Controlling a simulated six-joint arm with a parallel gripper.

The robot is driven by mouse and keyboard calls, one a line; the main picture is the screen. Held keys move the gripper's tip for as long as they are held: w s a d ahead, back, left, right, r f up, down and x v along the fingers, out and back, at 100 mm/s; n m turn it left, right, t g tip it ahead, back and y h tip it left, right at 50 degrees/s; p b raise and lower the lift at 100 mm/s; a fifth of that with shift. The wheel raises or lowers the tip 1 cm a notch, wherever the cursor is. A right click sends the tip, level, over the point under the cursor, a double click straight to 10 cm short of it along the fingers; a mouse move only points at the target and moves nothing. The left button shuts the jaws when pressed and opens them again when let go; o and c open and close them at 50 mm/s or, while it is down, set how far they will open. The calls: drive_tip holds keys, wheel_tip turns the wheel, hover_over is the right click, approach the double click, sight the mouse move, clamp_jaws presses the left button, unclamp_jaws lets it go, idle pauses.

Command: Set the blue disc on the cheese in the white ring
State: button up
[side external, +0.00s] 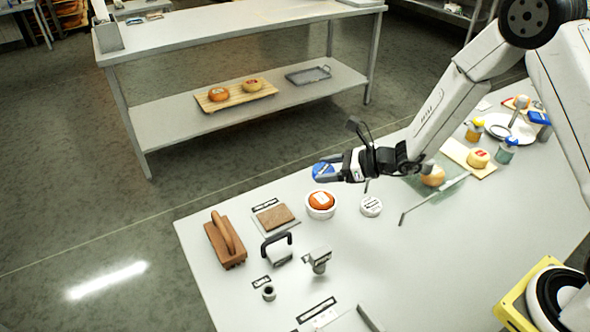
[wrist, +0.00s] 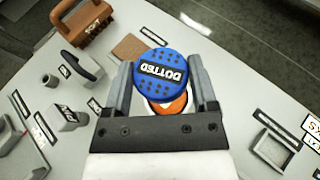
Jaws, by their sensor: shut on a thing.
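My gripper (side external: 338,169) is shut on the blue disc (side external: 324,170), which it holds in the air above the table. In the wrist view the disc and gripper hide much of the cheese (wrist: 176,104).
A wooden-handled brush (side external: 225,241), a brown board (side external: 274,217), a black-handled tool (side external: 278,248) and a grey stamp (side external: 319,261) stand left and in front of the ring. A round white-labelled piece (side external: 371,206) is close on its right. Another cheese (side external: 478,158) sits on a board farther right.

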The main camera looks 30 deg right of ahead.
sight(326, 198)
drive_tip(key=shift+f, duration=1.65)
drive_tip(key=shift+f, duration=1.8)
drive_tip(key=shift+f, duration=0.1)
drive_tip(key=o, duration=1.1)
drive_tip(key=shift+s+d+r, duration=0.1)
drive_tip(key=shift+d+r, duration=0.05)
drive_tip(key=shift+r, duration=0.05)
drive_tip(key=v, duration=1.1)
drive_tip(key=shift+s+d+r, duration=0.2)
drive_tip(key=shift+s, duration=0.05)
